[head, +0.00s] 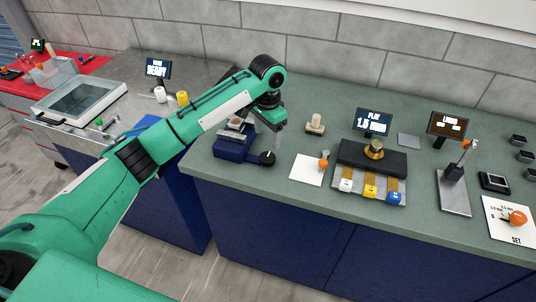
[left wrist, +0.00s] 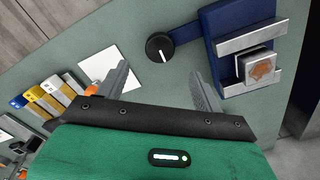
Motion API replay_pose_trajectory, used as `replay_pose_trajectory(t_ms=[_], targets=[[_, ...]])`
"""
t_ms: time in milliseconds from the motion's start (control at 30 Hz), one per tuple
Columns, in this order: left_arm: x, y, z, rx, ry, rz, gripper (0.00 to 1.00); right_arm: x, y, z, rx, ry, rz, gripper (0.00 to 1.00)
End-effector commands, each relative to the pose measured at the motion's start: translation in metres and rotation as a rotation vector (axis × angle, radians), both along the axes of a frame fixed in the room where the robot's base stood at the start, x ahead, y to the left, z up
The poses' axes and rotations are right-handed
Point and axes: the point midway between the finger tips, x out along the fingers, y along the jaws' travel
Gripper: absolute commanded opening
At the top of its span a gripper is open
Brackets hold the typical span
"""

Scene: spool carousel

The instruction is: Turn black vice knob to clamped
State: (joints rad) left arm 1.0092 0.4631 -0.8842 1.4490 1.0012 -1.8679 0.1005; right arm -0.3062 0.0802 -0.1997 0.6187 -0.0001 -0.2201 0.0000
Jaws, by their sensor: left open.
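The blue vice (head: 235,143) sits on the green bench, with light metal jaws around a small block (left wrist: 257,66). Its black knob (head: 267,158) is at the vice's front right end and bears a white pointer line. In the left wrist view the black knob (left wrist: 160,46) lies ahead of my left gripper (left wrist: 162,82), roughly midway between its two spread fingers and apart from both. In the head view my left gripper (head: 277,138) points down just above and behind the knob. It is open and empty. My right gripper is not in view.
Right of the vice are a white card (head: 308,170) with an orange-topped item, a wooden stamp-like piece (head: 315,124), a black block with a brass knob (head: 374,149), and small screens (head: 374,122). The bench's front edge is close to the vice.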

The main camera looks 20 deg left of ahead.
Motion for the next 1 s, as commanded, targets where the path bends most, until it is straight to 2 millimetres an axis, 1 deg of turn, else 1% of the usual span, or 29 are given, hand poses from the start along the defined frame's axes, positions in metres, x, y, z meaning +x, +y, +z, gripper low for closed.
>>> replay_pose_trajectory(t_ms=[33, 100, 300, 400, 500, 667, 900, 967, 1000], targets=[[-0.001, 0.0, -0.011, 0.001, 0.005, 0.0, 0.68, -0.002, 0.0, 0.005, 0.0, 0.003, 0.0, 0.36], [-0.001, 0.0, -0.026, 0.002, 0.004, 0.0, 0.68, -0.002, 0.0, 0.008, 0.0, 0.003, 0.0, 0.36], [-0.001, 0.0, -0.067, 0.001, 0.003, 0.0, 0.68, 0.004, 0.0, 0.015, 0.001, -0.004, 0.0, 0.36], [-0.001, 0.0, -0.081, 0.001, 0.002, -0.001, 0.68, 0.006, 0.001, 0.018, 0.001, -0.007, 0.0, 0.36], [-0.001, 0.0, -0.092, 0.001, 0.001, -0.001, 0.68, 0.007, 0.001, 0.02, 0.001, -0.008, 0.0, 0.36], [-0.001, 0.0, -0.101, 0.001, 0.001, -0.001, 0.68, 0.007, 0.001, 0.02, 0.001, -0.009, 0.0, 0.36], [0.0, 0.0, -0.101, 0.0, 0.0, -0.001, 0.68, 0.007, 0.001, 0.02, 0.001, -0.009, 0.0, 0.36], [0.0, 0.0, -0.101, 0.0, 0.0, -0.001, 0.58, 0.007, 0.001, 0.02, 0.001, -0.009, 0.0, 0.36], [0.0, 0.0, -0.101, 0.0, 0.0, -0.001, 0.51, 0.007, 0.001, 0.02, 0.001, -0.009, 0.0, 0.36]])
